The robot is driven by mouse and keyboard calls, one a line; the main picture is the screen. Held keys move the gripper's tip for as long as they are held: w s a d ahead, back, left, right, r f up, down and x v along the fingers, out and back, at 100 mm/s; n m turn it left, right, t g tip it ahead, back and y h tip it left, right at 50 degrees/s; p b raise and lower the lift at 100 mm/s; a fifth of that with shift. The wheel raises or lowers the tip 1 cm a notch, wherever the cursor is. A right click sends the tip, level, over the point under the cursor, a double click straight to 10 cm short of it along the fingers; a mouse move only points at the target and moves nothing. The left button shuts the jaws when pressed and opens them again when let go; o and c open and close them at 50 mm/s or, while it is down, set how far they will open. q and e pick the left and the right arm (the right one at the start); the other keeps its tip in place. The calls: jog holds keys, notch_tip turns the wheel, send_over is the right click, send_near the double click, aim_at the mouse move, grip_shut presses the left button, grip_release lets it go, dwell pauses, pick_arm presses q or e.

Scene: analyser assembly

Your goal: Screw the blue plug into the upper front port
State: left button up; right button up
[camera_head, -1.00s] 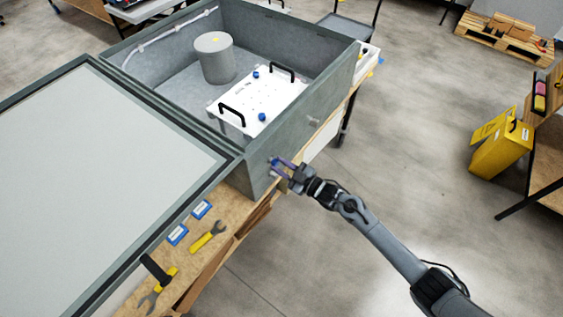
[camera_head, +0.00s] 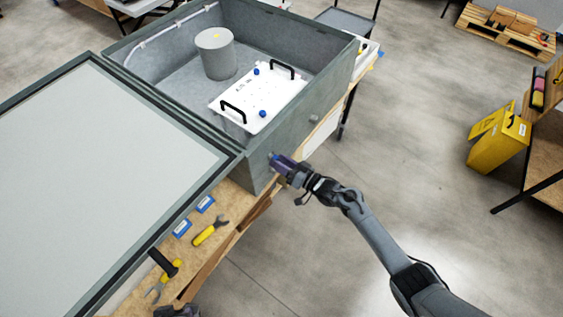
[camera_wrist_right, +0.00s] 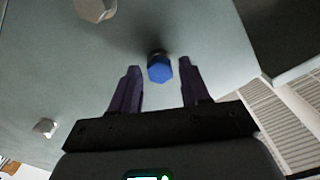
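The blue plug (camera_wrist_right: 160,68) has a hexagonal head and sits at the wall of the grey box (camera_head: 318,112), in the right wrist view. In the head view only a small bit of blue shows at my fingertips. My right gripper (camera_wrist_right: 160,78) is open, with one purple finger on each side of the plug and a gap on both sides. In the head view my right gripper (camera_head: 277,160) is at the box's front wall. The port behind the plug is hidden. A dark part at the bottom edge, probably my left gripper (camera_head: 178,311), barely shows.
Grey fittings (camera_wrist_right: 95,8) and (camera_wrist_right: 45,128) stick out of the same wall. The box's open lid (camera_head: 90,170) lies to the left.

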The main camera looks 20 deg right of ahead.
jog(key=n+b, duration=0.8)
jog(key=n, duration=1.6)
